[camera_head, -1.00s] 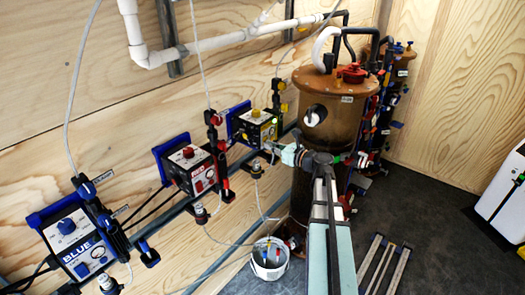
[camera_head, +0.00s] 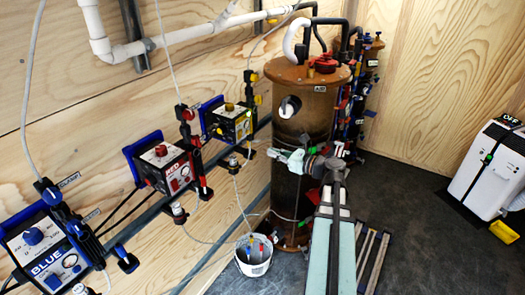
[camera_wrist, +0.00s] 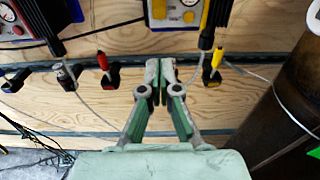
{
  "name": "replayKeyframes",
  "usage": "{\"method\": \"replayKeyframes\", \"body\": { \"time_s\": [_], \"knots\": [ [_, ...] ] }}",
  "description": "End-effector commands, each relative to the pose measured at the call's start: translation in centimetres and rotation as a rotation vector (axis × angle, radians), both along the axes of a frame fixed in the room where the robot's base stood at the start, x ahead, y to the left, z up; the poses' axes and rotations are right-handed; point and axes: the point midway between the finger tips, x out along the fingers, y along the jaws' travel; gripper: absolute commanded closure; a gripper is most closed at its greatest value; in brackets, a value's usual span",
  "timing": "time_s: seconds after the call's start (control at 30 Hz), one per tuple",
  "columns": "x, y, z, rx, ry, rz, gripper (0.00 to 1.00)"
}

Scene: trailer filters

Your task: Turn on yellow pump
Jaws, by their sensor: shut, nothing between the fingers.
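The yellow pump (camera_head: 231,124) is a dark box with a yellow knob on top and blue side brackets, mounted on the wooden wall left of the brown tank. A small green light shows near its front.
The red pump (camera_head: 166,164) and blue pump (camera_head: 56,254) are further left along the wall. The brown tank (camera_head: 287,185) stands behind my gripper. A white bucket (camera_head: 254,268) is on the floor below. Hoses and a rail run along the wall. A white machine (camera_head: 488,168) stands far right.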

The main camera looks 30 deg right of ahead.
Motion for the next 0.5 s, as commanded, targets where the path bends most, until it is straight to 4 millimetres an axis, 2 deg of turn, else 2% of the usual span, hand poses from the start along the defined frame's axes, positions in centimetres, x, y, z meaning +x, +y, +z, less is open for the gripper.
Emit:
{"method": "replayKeyframes", "body": {
  "time_s": [0.2, 0.5],
  "knots": [
    [-1.6, -0.7, -0.2, 0.0, 0.0, 0.0, 1.0],
    [-1.7, -0.8, -0.2, 0.0, 0.001, 0.001, 1.0]
  ]
}}
